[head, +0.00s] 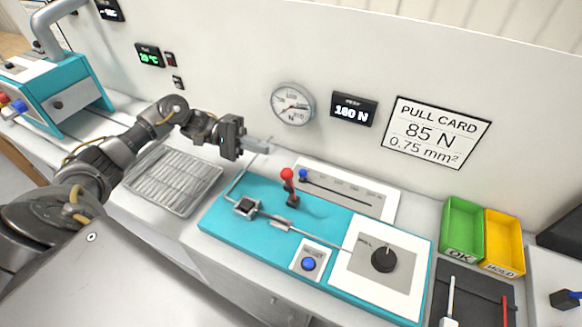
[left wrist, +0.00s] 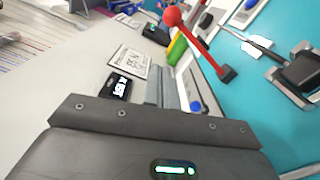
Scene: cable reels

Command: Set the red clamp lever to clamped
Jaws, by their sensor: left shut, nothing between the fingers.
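The red clamp lever (head: 288,176) stands on the teal pull-test base (head: 228,215), its red ball on top and its dark foot on the base. It also shows in the left wrist view, with the red ball (left wrist: 172,16) and its red arm running to a dark pivot. My left gripper (head: 262,146) is shut and empty, up and to the left of the lever in the head view, apart from it. In the left wrist view its shut fingers (left wrist: 167,88) point toward the area beside the lever. My right gripper is not in view.
A slider panel with a blue knob (head: 303,174) is just behind the lever. A clamp block (head: 247,206), blue button (head: 308,264) and black dial (head: 384,258) are on the base. A wire rack (head: 172,180) lies left; green (head: 462,228) and yellow (head: 504,243) bins stand right.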

